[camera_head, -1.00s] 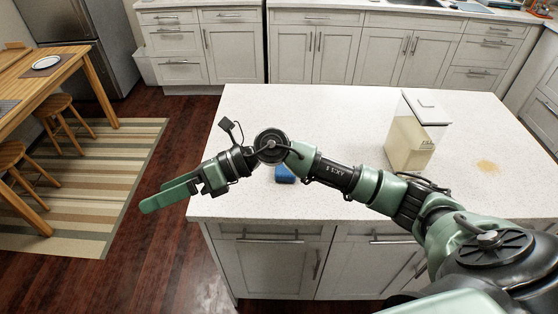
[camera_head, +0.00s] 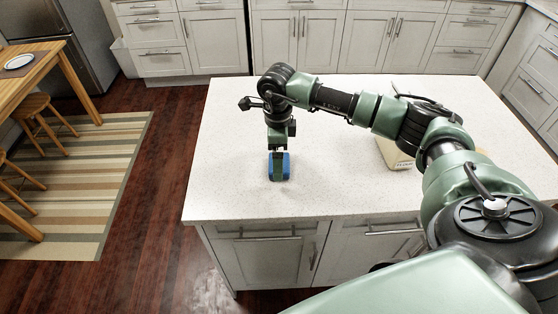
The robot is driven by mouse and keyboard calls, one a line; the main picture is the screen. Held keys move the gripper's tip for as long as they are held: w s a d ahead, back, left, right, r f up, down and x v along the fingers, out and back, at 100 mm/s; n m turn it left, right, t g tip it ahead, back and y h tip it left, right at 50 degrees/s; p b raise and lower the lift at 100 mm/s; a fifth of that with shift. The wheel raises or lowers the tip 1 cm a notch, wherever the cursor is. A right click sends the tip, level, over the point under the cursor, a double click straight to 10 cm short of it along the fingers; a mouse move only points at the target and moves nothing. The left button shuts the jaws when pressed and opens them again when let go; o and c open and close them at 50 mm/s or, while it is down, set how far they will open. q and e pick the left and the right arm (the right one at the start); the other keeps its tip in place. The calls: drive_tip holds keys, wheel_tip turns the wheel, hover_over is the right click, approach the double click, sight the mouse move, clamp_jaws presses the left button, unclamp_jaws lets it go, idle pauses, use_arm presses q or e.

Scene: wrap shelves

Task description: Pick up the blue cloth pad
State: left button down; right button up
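The blue cloth pad (camera_head: 287,168) lies on the white island counter (camera_head: 235,120), left of its middle and behind its front edge. My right gripper (camera_head: 278,177) points down at the pad. Its green finger covers the middle of the pad, and blue shows on both sides of it. The view does not show the gap between the fingers, so I cannot tell whether they are open or shut, or touching the pad. My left gripper is not in view.
A pale container (camera_head: 394,153) stands on the right part of the counter, partly behind my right arm. The counter left of the pad is clear. A wooden table (camera_head: 60,68) and stools stand at the left, apart from the island.

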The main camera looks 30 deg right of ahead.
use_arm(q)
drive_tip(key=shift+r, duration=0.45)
use_arm(e)
drive_tip(key=shift+f, duration=1.1)
drive_tip(key=c, duration=1.4)
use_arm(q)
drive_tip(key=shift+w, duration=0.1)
use_arm(e)
drive_tip(key=shift+o, duration=0.2)
